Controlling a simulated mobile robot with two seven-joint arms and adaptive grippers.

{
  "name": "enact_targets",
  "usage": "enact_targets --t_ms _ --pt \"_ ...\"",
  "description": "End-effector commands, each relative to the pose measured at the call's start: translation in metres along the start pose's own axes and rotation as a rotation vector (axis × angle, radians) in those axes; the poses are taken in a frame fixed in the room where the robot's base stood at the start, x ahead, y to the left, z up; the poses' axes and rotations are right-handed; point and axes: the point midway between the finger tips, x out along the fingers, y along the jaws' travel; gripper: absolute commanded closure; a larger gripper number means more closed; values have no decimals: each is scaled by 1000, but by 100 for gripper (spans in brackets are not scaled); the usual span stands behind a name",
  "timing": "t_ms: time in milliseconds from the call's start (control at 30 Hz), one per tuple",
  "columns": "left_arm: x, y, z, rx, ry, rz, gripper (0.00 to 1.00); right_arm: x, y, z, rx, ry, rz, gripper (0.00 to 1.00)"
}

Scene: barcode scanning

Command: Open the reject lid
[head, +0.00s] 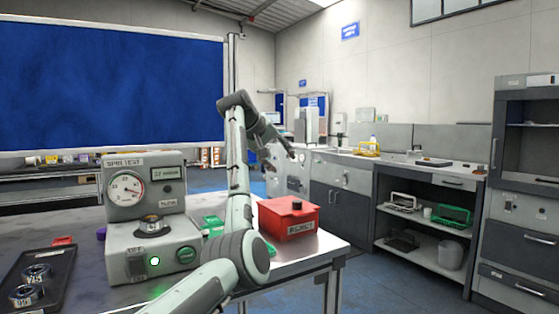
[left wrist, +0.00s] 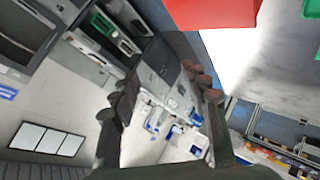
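The red reject box (head: 288,219) stands near the right end of the table, with "REJECT" on its front. My left gripper (head: 281,160) is up in the air above and behind the box, apart from the lid. In the left wrist view the left gripper (left wrist: 160,76) has its fingers spread with nothing between them. Part of the red box (left wrist: 215,12) shows at the top edge of that view. My left arm passes close beside the box's left side. My right gripper is not in view.
A spin test machine (head: 150,215) with a dial stands left of my arm. Green items (head: 213,225) sit between it and the box, partly hidden by my arm. A black tray (head: 40,275) with ring-shaped parts lies at the left. The table edge is close right of the box.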

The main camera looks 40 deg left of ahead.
Motion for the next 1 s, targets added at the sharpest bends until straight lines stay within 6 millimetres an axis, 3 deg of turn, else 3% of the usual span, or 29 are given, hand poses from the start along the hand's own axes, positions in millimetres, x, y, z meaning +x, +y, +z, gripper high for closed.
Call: enact_targets --t_ms 267,700,1000 --pt "-9 0 0 0 1 -1 54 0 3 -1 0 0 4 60" --pt "-95 0 0 0 2 1 54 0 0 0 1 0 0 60" --pt "-120 0 0 0 0 0 54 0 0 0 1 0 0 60"
